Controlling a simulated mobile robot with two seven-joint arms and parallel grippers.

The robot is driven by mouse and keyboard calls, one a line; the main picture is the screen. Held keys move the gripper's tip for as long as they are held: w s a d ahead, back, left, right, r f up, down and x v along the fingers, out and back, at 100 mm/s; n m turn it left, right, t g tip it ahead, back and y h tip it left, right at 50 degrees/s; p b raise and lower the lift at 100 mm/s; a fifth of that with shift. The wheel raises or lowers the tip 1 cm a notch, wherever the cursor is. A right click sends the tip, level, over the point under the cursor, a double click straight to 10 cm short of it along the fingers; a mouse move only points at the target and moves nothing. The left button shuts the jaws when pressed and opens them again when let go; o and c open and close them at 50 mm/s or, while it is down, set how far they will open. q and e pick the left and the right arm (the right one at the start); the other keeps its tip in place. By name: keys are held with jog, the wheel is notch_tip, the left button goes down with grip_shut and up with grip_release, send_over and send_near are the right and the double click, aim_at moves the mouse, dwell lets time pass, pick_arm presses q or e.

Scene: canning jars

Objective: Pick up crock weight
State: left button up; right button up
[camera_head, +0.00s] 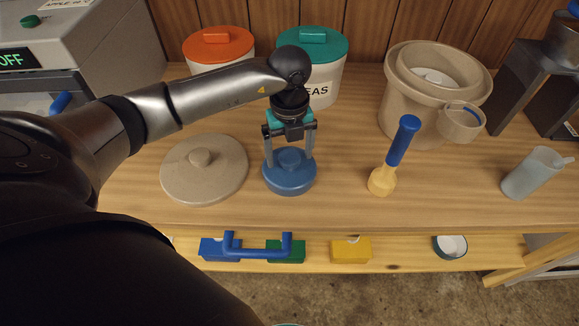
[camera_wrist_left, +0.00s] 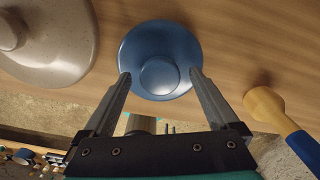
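The crock weight appears to be the blue round disc with a knob (camera_head: 289,182) on the wooden bench, near the front middle. It also shows in the left wrist view (camera_wrist_left: 185,48), with its round knob at the centre. My left gripper (camera_head: 289,160) points down over the disc. Its fingers are spread wide, one on each side of the knob, with clear gaps to it in the left wrist view (camera_wrist_left: 160,74). Nothing is held. Whether the fingertips touch the disc cannot be told. My right gripper is out of view.
A beige lid (camera_head: 225,175) lies just left of the disc. A yellow tool with a blue handle (camera_head: 402,145) stands to the right. Orange-lidded (camera_head: 218,45) and teal-lidded (camera_head: 328,50) canisters stand behind. A beige crock (camera_head: 405,115) is back right; a translucent cup (camera_head: 530,175) is farther right.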

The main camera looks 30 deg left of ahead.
pick_arm(q)
grip_shut()
dwell(0.6)
jog(key=shift+w+r, duration=0.1)
jog(key=shift+r, duration=0.05)
